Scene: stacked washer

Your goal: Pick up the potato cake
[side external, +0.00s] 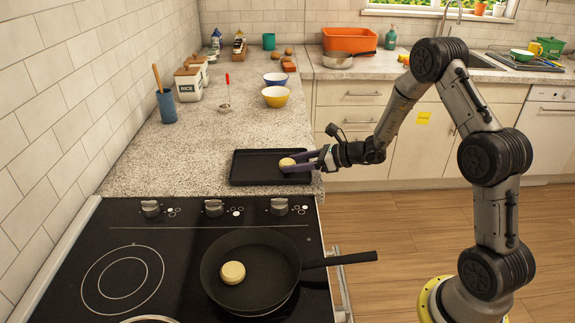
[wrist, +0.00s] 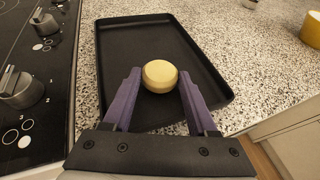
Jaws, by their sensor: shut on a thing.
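A round pale-yellow potato cake (side external: 287,162) is at the right part of the black tray (side external: 250,179). My gripper (side external: 300,162) is shut on it, and in the wrist view the cake (wrist: 160,76) sits between the tips of the two purple fingers (wrist: 160,82). I cannot tell whether the cake touches the tray or is slightly above it. A second, similar cake (side external: 232,272) lies in the black frying pan (side external: 265,250) on the cooktop.
The cooktop (side external: 60,260) with knobs is in front of the tray. Yellow (side external: 275,97) and blue (side external: 275,80) bowls, a red-handled ladle (side external: 226,95), a RICE canister (side external: 188,86) and a blue utensil holder (side external: 167,106) stand behind. The counter left of the tray is clear.

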